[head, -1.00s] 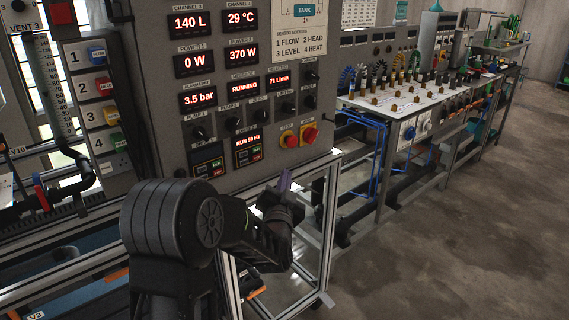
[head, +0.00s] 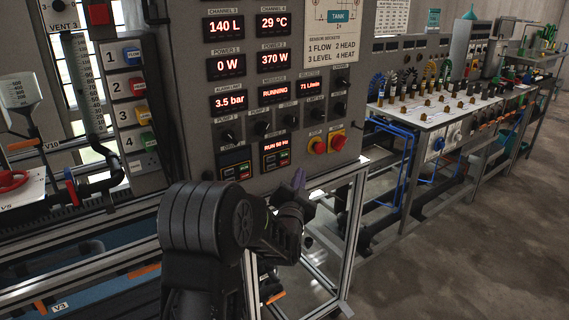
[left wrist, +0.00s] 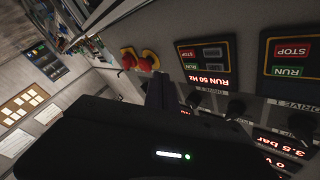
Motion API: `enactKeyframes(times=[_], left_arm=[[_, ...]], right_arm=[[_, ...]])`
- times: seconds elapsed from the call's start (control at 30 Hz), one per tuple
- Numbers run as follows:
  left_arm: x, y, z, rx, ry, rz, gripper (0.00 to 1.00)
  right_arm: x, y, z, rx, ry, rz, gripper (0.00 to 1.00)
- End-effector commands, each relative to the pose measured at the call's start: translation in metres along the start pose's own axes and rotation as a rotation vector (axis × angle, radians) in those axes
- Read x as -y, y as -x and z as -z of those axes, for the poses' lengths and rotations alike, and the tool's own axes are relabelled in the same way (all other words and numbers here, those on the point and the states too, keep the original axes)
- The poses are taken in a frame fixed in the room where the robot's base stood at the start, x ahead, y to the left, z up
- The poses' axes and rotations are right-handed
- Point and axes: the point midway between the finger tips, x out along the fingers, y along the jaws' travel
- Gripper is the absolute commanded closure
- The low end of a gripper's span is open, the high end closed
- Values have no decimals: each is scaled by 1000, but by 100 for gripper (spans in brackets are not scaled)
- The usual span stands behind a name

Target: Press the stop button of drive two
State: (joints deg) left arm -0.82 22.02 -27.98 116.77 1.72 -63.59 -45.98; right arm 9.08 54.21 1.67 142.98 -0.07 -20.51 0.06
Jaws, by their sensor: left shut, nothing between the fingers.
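The drive two unit (head: 275,155) is the right one of two small black units low on the grey control panel; its display reads RUN 50 Hz. In the left wrist view, turned upside down, its red stop button (left wrist: 188,54) and its green run button (left wrist: 192,66) both show. My left gripper (head: 298,178) is shut and empty, below and a little right of the drive two unit in the head view. In the left wrist view its dark fingers (left wrist: 160,90) are beside the unit, and contact cannot be told. My right gripper is out of view.
The drive one unit (head: 235,169) is just left of drive two. Two red mushroom knobs on yellow plates, one of them (head: 338,142), sit right of it. Rotary knobs (head: 262,128) stick out above. A workbench (head: 430,115) stands to the right; the floor there is clear.

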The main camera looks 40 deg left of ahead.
Motion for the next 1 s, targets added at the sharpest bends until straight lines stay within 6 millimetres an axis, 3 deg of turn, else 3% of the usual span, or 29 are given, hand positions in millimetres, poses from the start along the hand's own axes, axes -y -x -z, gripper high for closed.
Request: enactKeyframes(times=[0.4,1.0], left_arm=[[20,-28,-22,1,0,1,100],[22,-29,-22,0,0,0,100]], right_arm=[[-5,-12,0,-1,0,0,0],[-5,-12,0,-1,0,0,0]])
